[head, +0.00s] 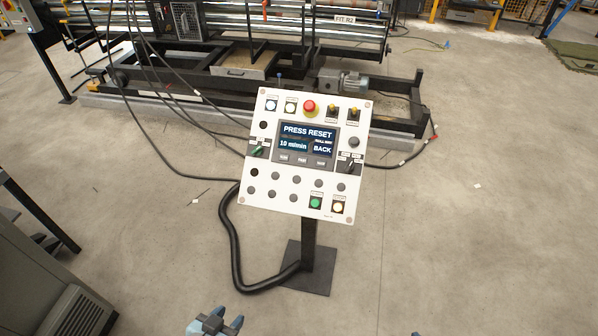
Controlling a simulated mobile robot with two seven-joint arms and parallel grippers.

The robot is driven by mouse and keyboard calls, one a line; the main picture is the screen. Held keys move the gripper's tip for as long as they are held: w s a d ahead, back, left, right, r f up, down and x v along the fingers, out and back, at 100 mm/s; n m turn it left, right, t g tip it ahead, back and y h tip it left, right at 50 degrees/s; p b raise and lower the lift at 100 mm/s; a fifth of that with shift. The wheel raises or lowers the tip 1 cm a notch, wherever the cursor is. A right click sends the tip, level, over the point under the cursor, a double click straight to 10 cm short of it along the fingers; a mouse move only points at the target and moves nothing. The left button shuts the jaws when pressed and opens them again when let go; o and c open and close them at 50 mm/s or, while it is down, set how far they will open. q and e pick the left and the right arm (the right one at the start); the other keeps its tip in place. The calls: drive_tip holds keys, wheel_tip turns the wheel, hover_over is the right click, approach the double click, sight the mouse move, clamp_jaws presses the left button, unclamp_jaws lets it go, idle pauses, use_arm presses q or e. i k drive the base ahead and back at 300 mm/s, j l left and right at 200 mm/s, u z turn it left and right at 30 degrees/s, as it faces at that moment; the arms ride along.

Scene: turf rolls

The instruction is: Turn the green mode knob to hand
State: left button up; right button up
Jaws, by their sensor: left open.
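The white control panel (270,196) stands upright on a post, tilted back, in the middle of the head view. The green mode knob (258,151) is at the panel's left edge, beside the screen. It is small, and its label is too small to read. My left gripper (214,323) is at the bottom edge, open and empty, well short of the panel. A small blue tip of my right gripper (415,334) barely shows at the bottom edge; its jaws are hidden.
The screen (307,139) reads PRESS RESET. A red mushroom button (309,107), a black knob (350,167) and a lit green button (315,203) share the panel. A thick black cable (235,250) loops left of the post. A grey cabinet (40,280) stands lower left.

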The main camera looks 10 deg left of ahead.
sight(257, 151)
drive_tip(key=i+j+u, duration=0.1)
drive_tip(key=u, duration=0.4)
drive_tip(key=i+j+u, duration=0.1)
drive_tip(key=u, duration=0.4)
drive_tip(key=i+j+u, duration=0.1)
drive_tip(key=u, duration=0.4)
